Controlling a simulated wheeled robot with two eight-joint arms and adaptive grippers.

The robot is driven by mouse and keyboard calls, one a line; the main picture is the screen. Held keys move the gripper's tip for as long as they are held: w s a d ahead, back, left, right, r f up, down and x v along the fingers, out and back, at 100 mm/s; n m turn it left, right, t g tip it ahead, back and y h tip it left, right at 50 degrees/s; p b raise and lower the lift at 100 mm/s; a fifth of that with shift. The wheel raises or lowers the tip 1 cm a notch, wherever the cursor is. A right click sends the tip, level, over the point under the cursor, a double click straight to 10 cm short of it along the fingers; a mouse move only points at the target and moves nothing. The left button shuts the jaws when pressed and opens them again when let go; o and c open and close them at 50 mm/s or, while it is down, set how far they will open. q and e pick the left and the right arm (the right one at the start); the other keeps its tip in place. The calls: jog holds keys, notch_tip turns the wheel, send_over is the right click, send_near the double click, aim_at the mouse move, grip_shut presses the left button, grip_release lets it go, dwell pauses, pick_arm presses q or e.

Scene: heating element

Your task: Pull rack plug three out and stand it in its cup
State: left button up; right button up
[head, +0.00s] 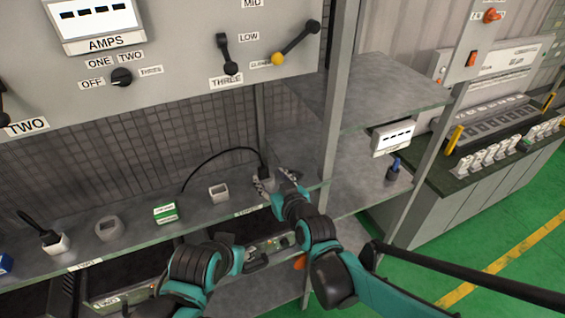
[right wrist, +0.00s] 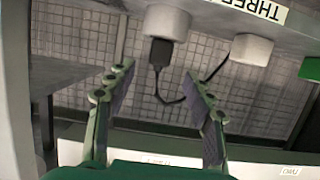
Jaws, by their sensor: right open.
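Rack plug three (head: 264,158) is black with a black cable and stands in a pale socket (head: 262,184) on the rack shelf. In the right wrist view the plug (right wrist: 160,52) sits in its whitish socket (right wrist: 168,20). A pale empty-looking cup (head: 219,193) stands to its left; it also shows in the right wrist view (right wrist: 250,50). My right gripper (head: 286,178) is right beside the socket. In the right wrist view its fingers (right wrist: 160,85) are spread, empty, with the plug just beyond the gap between them. My left arm is low in the head view; its fingers are unclear.
Another plug (head: 45,234) in its socket, a second cup (head: 109,228) and a green-and-white box (head: 165,212) stand farther left on the shelf. A steel post (head: 338,110) rises right of my right gripper. A control panel (head: 180,60) overhangs the shelf.

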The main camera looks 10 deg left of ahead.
aim_at(264, 171)
jog(key=x, duration=0.7)
jog(key=shift+w+a+f, duration=0.1)
jog(key=shift+w+f, duration=0.05)
grip_shut()
